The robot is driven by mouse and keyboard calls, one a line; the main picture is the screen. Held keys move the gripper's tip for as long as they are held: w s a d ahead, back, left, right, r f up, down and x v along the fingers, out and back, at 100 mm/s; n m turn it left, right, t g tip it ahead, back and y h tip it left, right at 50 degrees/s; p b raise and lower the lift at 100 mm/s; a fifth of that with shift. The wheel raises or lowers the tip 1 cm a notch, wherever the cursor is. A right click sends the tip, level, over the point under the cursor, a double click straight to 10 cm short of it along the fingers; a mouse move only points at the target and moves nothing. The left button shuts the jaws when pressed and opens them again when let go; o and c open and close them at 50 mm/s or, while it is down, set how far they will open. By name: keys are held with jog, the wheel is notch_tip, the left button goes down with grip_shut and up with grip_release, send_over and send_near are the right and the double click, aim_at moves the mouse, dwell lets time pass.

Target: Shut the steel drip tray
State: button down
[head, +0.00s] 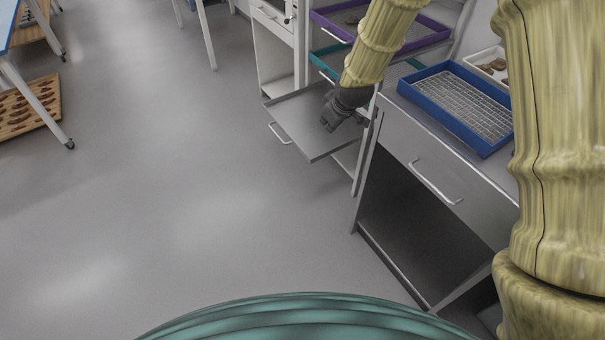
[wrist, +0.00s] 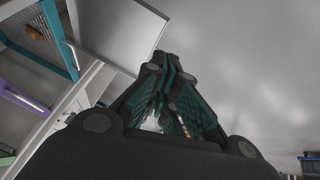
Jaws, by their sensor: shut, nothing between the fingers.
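The steel drip tray (head: 298,130) is a flat grey tray low in the rack. It stands pulled out over the floor, with a bar handle (head: 279,134) on its front. It also shows in the wrist view (wrist: 118,28), at the upper left beyond the fingers. My gripper (head: 328,124) is shut and empty, over the right part of the tray in the head view; whether it touches the tray I cannot tell. The shut fingers (wrist: 170,68) also show in the wrist view. The gripper and forearm hide part of the tray's right side.
Above the tray, the rack holds a purple tray (head: 331,27) and a teal tray (head: 322,68). A grey cabinet (head: 393,138) to the right carries a blue tray with a wire grid (head: 413,95). A wooden board with sherds (head: 30,125) lies far left. The floor left is clear.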

jog(key=a+f+n+t+y+b, duration=0.1)
jog(key=a+f+n+t+b, duration=0.25)
jog(key=f+b, duration=0.6)
jog(key=a+f+n+t+y+b, duration=0.15)
jog(key=f+n+t+b, duration=0.45)
jog(key=f, duration=0.6)
jog(key=a+f+n+t+b, duration=0.2)
jog(key=a+f+n+b, duration=0.1)
jog(key=f+b, duration=0.7)
jog(key=w+d+b, duration=0.1)
jog(key=w+b, duration=0.2)
jog(key=w, duration=0.9)
jog(key=shift+f, duration=0.35)
jog(key=shift+d, duration=0.15)
